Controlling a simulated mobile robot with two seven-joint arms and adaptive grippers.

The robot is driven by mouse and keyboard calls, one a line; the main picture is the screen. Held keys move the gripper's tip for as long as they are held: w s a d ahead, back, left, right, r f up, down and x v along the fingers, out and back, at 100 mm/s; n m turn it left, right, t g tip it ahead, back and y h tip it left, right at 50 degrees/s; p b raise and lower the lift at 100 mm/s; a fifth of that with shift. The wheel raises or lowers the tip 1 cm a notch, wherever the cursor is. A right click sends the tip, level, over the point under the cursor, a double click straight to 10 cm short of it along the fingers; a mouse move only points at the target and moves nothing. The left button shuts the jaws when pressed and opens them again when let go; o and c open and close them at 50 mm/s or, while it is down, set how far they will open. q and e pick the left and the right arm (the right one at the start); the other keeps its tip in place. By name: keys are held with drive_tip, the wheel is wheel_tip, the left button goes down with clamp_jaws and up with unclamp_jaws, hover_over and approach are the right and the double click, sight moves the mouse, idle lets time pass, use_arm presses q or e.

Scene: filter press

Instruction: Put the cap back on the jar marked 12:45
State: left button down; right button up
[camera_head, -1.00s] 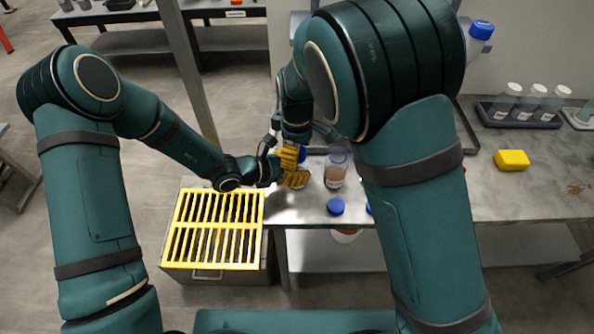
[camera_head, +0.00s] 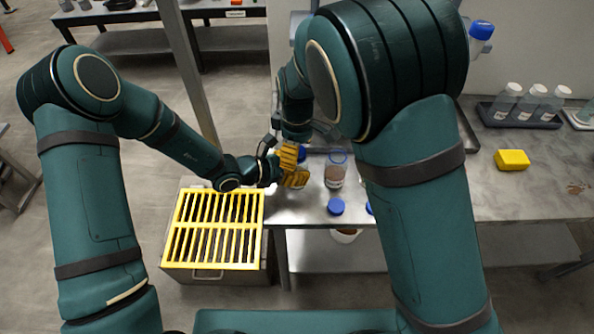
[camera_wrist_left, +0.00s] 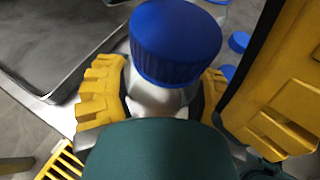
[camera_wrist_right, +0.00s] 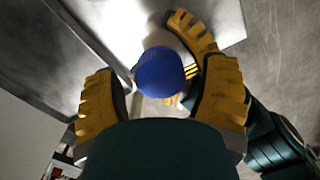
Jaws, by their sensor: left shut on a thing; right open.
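My left gripper (camera_head: 291,167) is shut on a pale jar (camera_wrist_left: 157,101), at the left end of the bench. A blue cap (camera_wrist_left: 176,42) sits at the top of this jar in the left wrist view; whether it is seated or only resting there I cannot tell. The cap also shows in the right wrist view (camera_wrist_right: 159,72). My right gripper (camera_wrist_right: 165,75) is open, with its fingers on either side of the cap and apart from it. In the head view the right gripper is mostly hidden by its own arm. No 12:45 mark is readable.
A jar with brown contents (camera_head: 335,172) stands just right of the held jar. A loose blue cap (camera_head: 336,206) lies near the bench's front edge. A yellow grate (camera_head: 213,230) is below left. A yellow block (camera_head: 512,159) and a rack of bottles (camera_head: 520,120) stand right.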

drive_tip(key=shift+r, duration=2.2)
drive_tip(key=shift+c, duration=0.7)
wheel_tip(320, 180, up, 4)
drive_tip(key=shift+f, duration=0.25)
drive_tip(key=shift+f, duration=0.1)
drive_tip(key=shift+f, duration=3.95)
